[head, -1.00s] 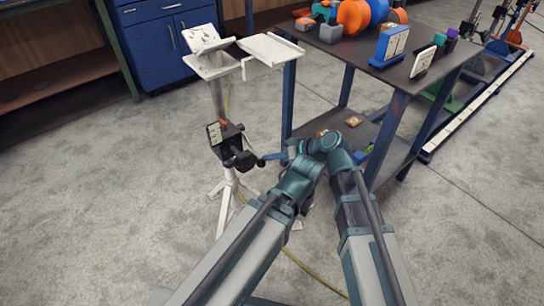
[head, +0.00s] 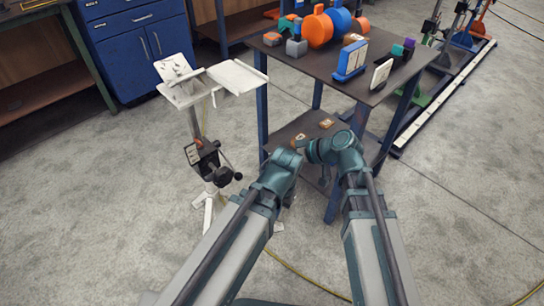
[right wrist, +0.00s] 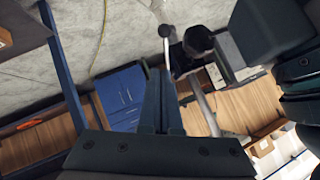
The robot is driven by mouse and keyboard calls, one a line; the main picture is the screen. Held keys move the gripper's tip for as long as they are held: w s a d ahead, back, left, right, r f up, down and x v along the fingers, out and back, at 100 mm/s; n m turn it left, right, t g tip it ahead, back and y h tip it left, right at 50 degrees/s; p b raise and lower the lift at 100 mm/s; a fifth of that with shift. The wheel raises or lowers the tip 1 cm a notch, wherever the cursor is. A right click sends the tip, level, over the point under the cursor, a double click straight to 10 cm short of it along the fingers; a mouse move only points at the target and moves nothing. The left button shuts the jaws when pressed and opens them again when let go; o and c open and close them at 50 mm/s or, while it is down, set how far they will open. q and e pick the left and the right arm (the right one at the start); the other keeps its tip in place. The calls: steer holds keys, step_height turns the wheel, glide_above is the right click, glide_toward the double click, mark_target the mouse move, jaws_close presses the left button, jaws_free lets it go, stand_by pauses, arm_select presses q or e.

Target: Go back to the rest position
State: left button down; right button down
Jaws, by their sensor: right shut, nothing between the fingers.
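In the head view both my arms reach forward from the bottom edge, and their far ends bend down out of sight. My right gripper (right wrist: 163,95) shows in the right wrist view, its two dark fingers together with nothing between them. It points toward the black knob and white stand post. My left gripper does not show in either view.
A white-topped stand (head: 190,95) with a black clamp (head: 207,160) is left of my arms. Blue drawers (head: 135,45) stand behind it. The table's blue legs and lower shelf are close beyond my arms. A yellow cable (head: 300,272) crosses the floor. Open floor lies left and right.

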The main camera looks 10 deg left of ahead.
steer(key=s+d+f+m+g+h, duration=0.1)
steer(key=s+d+f+m+h, duration=0.2)
steer(key=d, duration=0.5)
steer(key=s+d+f+m+h, duration=0.2)
steer(key=d+f+h, duration=0.15)
steer(key=d, duration=0.45)
steer(key=s+d+f+m+g+h, duration=0.1)
steer(key=s+d+f+m+h, duration=0.2)
steer(key=d, duration=0.5)
steer(key=s+a+r+n+g+h, duration=0.1)
steer(key=s+a+n+h, duration=0.3)
steer(key=a, duration=0.7)
step_height(320, 180, up, 28)
steer(key=y+p, duration=0.1)
steer(key=p, duration=2.8)
steer(key=shift+s+r+y, duration=0.2)
steer(key=shift+s+y, duration=0.05)
steer(key=shift+y, duration=0.1)
